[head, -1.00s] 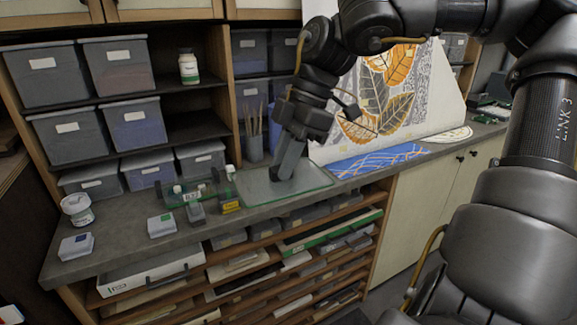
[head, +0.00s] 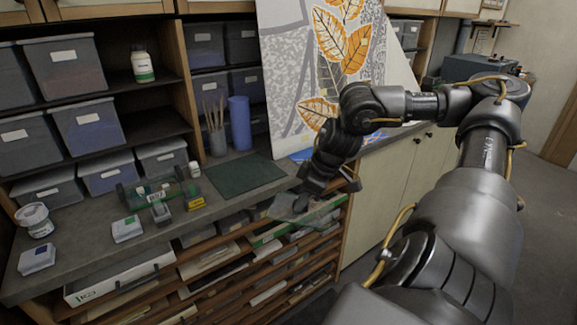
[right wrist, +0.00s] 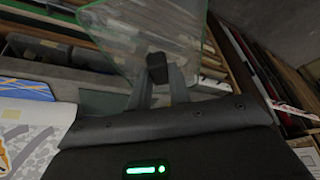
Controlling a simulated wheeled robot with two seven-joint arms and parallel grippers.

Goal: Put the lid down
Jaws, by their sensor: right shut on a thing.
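The lid is a clear glass sheet (head: 318,214) with a dark knob (right wrist: 157,66). My right gripper (head: 302,201) is shut on the knob. The sheet hangs just off the counter's front edge, in front of the shelves below, and looks tilted. In the right wrist view the fingers of the gripper (right wrist: 158,82) pinch the knob, and the glass (right wrist: 150,25) spreads beyond it with a green edge. A dark green mat (head: 245,174) lies bare on the counter. My left gripper is not in view.
A brush jar (head: 217,140) and a blue roll (head: 240,123) stand behind the mat. A leaf-patterned panel (head: 300,75) leans behind my arm. Slotted shelves (head: 200,275) lie below.

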